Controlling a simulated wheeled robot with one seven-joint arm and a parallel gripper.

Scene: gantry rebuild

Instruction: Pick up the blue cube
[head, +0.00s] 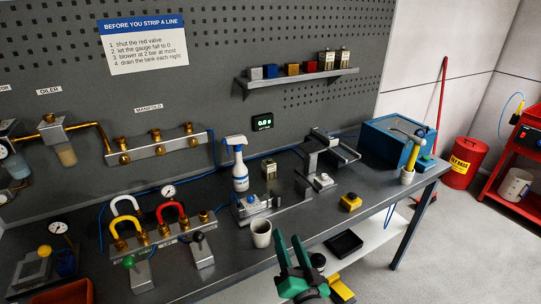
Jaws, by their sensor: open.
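A small blue cube (271,71) sits on the wall shelf (300,79) in the head view, between a grey cube (256,73) and a yellow-orange block (292,69). My gripper (289,239) has green fingers and is low in the picture, in front of the workbench. It is open, with nothing seen between the fingers. It is well below the shelf and far from the blue cube.
A red block (309,67) and two metal-topped items stand further right on the shelf. A screen (263,122) hangs below the shelf.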

